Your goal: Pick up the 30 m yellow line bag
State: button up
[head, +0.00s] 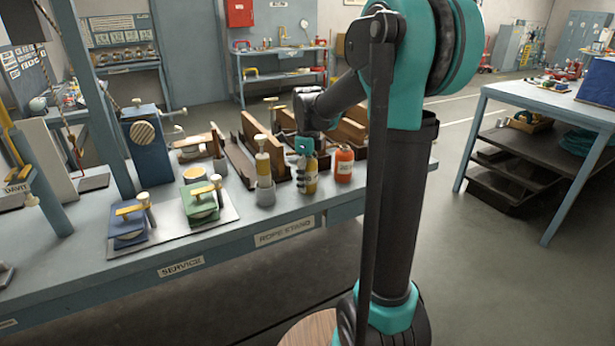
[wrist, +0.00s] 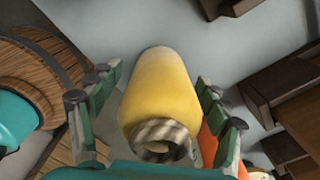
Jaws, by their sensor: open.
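A yellow line bag (head: 311,184) stands upright near the front edge of the bench, above the "ROPE STAND" label. My gripper (head: 304,165) is at this bag from above. In the wrist view the yellow bag (wrist: 160,85) lies between the spread fingers of my gripper (wrist: 159,92), with coiled rope at its near end. The fingers flank it, with a visible gap at least on the left. I cannot read a length on either bag.
An orange bag (head: 343,165) stands close on the right; it also shows beside the right finger in the wrist view (wrist: 209,144). Wooden-sided racks (head: 240,150) are behind. Green (head: 200,205) and blue (head: 128,228) devices sit farther left on the bench (head: 225,242).

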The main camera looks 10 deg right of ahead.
jog(key=c, duration=1.6)
